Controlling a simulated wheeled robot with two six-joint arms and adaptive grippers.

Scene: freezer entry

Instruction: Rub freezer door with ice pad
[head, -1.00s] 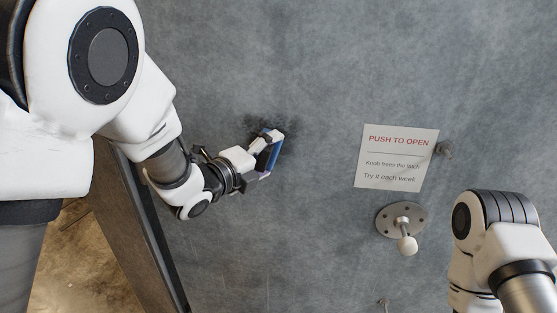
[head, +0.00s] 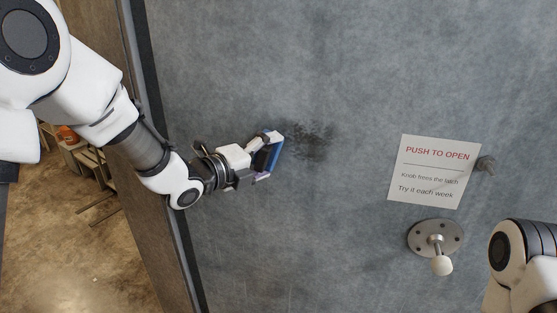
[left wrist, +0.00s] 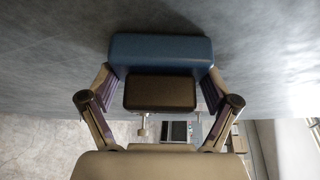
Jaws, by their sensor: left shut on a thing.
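The freezer door (head: 330,230) is a large grey mottled panel filling most of the head view. A dark smudged patch (head: 315,142) is on it. My left gripper (head: 266,155) is shut on the ice pad (head: 274,153), a blue block with a dark grip part. The pad is just left of the dark patch, close to the door; I cannot tell whether it touches. In the left wrist view the blue pad (left wrist: 162,50) sits between the two fingers, near the grey surface. My right arm shows at the lower right, but its gripper is out of view.
A "PUSH TO OPEN" sign (head: 434,172) is on the door at the right. Below it is a round metal plate with a white knob (head: 441,264). The door's dark edge and brown floor (head: 100,250) are at the left.

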